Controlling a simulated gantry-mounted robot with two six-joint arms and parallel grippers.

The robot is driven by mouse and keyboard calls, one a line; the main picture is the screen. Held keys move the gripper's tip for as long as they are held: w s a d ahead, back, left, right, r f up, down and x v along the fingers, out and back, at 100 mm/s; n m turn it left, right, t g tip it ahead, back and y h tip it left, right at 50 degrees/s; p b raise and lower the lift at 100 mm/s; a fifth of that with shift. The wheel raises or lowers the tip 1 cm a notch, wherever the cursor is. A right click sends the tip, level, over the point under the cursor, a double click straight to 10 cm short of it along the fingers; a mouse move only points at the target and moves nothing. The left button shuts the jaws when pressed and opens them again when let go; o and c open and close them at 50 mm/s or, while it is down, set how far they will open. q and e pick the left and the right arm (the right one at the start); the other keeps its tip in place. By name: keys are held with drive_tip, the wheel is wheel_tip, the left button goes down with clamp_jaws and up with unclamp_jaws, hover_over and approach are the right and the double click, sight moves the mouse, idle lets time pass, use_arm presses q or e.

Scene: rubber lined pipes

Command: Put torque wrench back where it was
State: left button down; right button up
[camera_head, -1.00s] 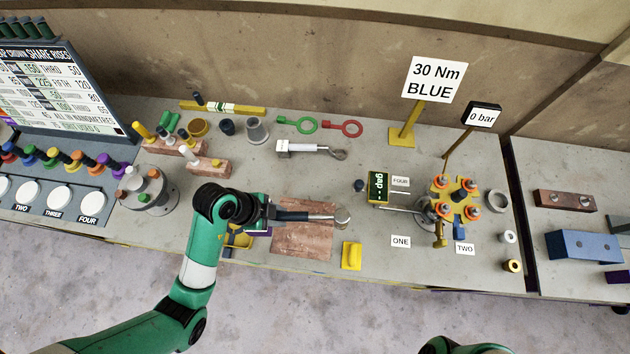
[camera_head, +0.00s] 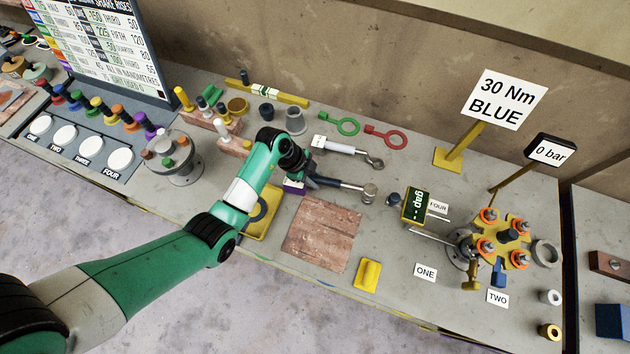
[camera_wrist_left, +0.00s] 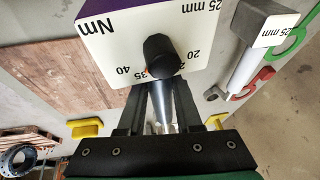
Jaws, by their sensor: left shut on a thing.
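My left gripper (camera_head: 310,179) is shut on the torque wrench (camera_head: 345,186), gripping its dark handle. The wrench points right, with its round grey head (camera_head: 369,194) at the far end, above the bench behind the brown mat. Whether it touches the bench is unclear. In the left wrist view this block (camera_wrist_left: 110,40) shows "Nm", a number scale and a black knob, and the shaft (camera_wrist_left: 164,100) runs between the fingers (camera_wrist_left: 160,110). My right gripper is out of view.
The brown mat (camera_head: 322,232) is bare. A yellow block (camera_head: 367,275) lies to its right, a yellow tray (camera_head: 262,222) to its left. The flange rig (camera_head: 500,235) stands right.

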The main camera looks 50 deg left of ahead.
use_arm(q)
drive_tip(key=shift+f, duration=1.35)
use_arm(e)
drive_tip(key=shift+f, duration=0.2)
use_arm(q)
drive_tip(key=shift+f, duration=0.15)
drive_tip(key=c, duration=0.6)
unclamp_jaws()
drive_tip(key=shift+f, duration=0.1)
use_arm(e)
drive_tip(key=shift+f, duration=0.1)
